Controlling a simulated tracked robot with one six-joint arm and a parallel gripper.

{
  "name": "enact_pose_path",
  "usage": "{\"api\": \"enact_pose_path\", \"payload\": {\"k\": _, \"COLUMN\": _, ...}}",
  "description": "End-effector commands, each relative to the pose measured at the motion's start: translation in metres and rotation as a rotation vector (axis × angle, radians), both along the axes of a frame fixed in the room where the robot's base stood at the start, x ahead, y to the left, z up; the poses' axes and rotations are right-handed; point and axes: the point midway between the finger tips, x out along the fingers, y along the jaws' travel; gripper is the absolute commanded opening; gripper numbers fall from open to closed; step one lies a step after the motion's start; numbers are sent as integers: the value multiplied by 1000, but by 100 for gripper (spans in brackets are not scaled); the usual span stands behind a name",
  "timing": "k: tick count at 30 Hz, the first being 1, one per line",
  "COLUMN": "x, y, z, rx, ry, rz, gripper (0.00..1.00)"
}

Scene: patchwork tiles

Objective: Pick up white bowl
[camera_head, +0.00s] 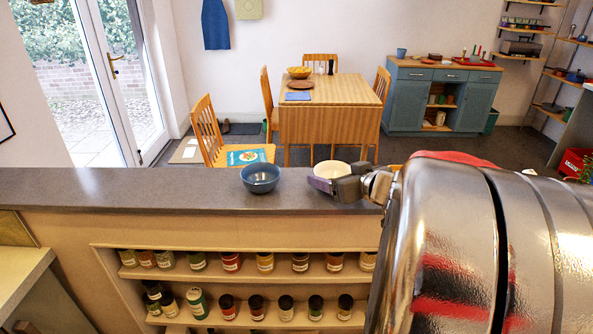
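A white bowl (331,169) sits on the dark grey counter ledge (160,188), near its back edge. My gripper (325,185) is at the bowl's near side, and its fingers cover the bowl's lower front. I cannot tell whether the fingers touch the bowl or whether they are open or shut. My shiny metal arm fills the right foreground.
A blue bowl (260,178) stands on the ledge to the left of my gripper. Shelves of several spice jars (231,262) are below the ledge. Beyond it are a wooden table (330,108) with chairs and a blue cabinet (440,98). The ledge's left part is clear.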

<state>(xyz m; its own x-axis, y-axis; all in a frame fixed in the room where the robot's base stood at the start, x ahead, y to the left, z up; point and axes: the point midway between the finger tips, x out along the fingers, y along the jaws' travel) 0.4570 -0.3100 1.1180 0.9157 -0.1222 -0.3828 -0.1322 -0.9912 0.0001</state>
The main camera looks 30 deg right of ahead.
Motion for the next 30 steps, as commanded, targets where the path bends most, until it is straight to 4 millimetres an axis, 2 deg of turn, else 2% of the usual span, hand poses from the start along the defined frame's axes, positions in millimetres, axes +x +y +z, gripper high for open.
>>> {"api": "enact_pose_path", "payload": {"k": 1, "x": 0, "y": 0, "z": 0, "rx": 0, "ry": 0, "rz": 0, "gripper": 70}}
{"api": "enact_pose_path", "payload": {"k": 12, "x": 0, "y": 1, "z": 0, "rx": -1, "ry": -1, "rz": 1, "gripper": 46}}
{"api": "enact_pose_path", "payload": {"k": 23, "x": 1, "y": 1, "z": 6, "rx": -1, "ry": -2, "rz": 3, "gripper": 46}}
{"api": "enact_pose_path", "payload": {"k": 30, "x": 1, "y": 1, "z": 35, "rx": -6, "ry": -3, "rz": 3, "gripper": 46}}
